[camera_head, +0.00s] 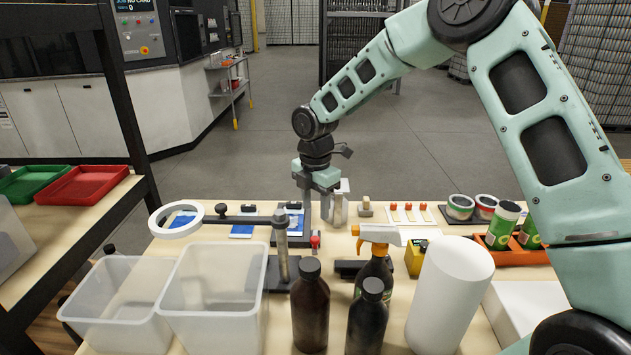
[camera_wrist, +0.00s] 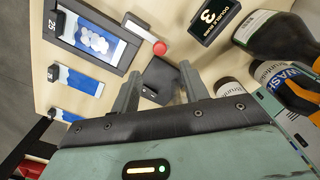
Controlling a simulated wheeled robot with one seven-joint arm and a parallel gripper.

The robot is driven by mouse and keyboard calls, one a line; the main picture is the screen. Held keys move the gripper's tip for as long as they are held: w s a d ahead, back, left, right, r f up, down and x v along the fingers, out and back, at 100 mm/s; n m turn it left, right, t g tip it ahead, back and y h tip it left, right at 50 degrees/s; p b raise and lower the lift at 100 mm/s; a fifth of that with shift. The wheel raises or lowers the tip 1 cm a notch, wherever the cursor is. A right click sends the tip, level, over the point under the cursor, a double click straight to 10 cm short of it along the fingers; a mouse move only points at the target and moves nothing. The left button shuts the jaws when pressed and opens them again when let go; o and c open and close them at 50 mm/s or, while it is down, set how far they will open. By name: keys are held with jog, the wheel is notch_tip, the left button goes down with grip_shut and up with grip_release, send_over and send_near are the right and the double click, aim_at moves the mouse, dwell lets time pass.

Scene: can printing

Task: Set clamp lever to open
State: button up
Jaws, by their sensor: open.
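In the head view, a red knob (camera_head: 315,241) shows just in front of my gripper (camera_head: 335,214). In the wrist view, my gripper (camera_wrist: 160,84) is open and empty. Its two fingers point toward a dark block (camera_wrist: 161,76), and the red knob lies just beyond them. I cannot tell how high the fingers are above the lever.
Clear bins (camera_head: 213,300) fill the front left.

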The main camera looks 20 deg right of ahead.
notch_tip(320, 180, up, 8)
jog(key=b, duration=0.1)
jog(key=shift+r, duration=0.1)
dwell(0.4)
jog(key=s+a+m, duration=0.5)
jog(key=s+a, duration=0.1)
jog(key=s, duration=0.6)
jog(key=s+a+m, duration=0.4)
jog(key=s+a, duration=0.2)
jog(key=s, duration=0.7)
jog(key=s+d+f+m, duration=0.1)
jog(key=s+m, duration=0.4)
jog(key=s, duration=0.6)
jog(key=shift+s+d+f+m+y, duration=0.2)
jog(key=shift+d+m+y, duration=0.1)
jog(key=shift+d+m, duration=0.1)
